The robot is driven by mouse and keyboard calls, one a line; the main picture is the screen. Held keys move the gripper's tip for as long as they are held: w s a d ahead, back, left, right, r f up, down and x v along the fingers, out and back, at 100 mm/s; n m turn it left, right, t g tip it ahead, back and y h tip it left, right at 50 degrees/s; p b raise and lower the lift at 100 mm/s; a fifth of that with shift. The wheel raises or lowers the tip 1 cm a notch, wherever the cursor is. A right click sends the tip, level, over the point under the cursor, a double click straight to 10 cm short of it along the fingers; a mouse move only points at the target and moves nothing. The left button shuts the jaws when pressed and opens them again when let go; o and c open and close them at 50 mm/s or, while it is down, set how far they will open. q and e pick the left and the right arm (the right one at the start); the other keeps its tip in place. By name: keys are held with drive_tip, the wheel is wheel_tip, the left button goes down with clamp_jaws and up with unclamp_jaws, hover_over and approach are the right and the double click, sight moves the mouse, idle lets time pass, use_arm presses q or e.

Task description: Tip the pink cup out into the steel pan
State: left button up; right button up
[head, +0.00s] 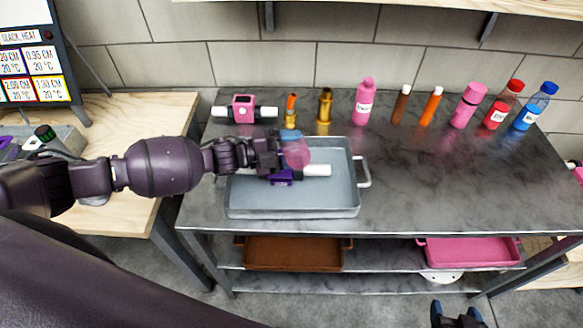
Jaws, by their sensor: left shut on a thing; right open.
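The steel pan (345,200) sits on the metal table, with a handle at its right end. My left gripper (289,146) is over the pan's back left part, shut on the pink cup (298,154). The cup looks translucent and seems tilted; its contents cannot be made out. My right gripper (457,316) is open and empty at the bottom edge, in front of the table.
A pink device with white ends (243,108), brass fittings (324,108) and several bottles (363,102) line the table's back. The table right of the pan is clear. Brown (293,254) and pink trays (470,252) lie on the shelf below.

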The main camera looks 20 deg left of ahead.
use_arm(q)
drive_tip(key=shift+w+r+n, duration=0.1)
drive_tip(key=shift+n, duration=0.2)
use_arm(e)
drive_tip(key=shift+r, duration=0.2)
drive_tip(key=shift+s, duration=0.1)
use_arm(q)
drive_tip(key=shift+w+a+r, duration=0.1)
drive_tip(key=shift+n, duration=0.3)
use_arm(e)
drive_tip(key=shift+s+f, duration=0.15)
drive_tip(key=shift+s, duration=0.1)
use_arm(q)
drive_tip(key=shift+w+n+p, duration=0.15)
drive_tip(key=shift+n+p, duration=0.15)
drive_tip(key=shift+p, duration=0.1)
use_arm(e)
drive_tip(key=shift+w+r, duration=0.2)
use_arm(q)
drive_tip(key=shift+w+a+r+n+p, duration=0.15)
drive_tip(key=shift+w+a+n+p, duration=0.1)
drive_tip(key=shift+n, duration=0.4)
drive_tip(key=shift+w+a+r+n+p, duration=0.1)
drive_tip(key=shift+w+n+p, duration=0.15)
drive_tip(key=shift+n, duration=0.4)
use_arm(e)
drive_tip(key=shift+s+r, duration=0.2)
idle(1.0)
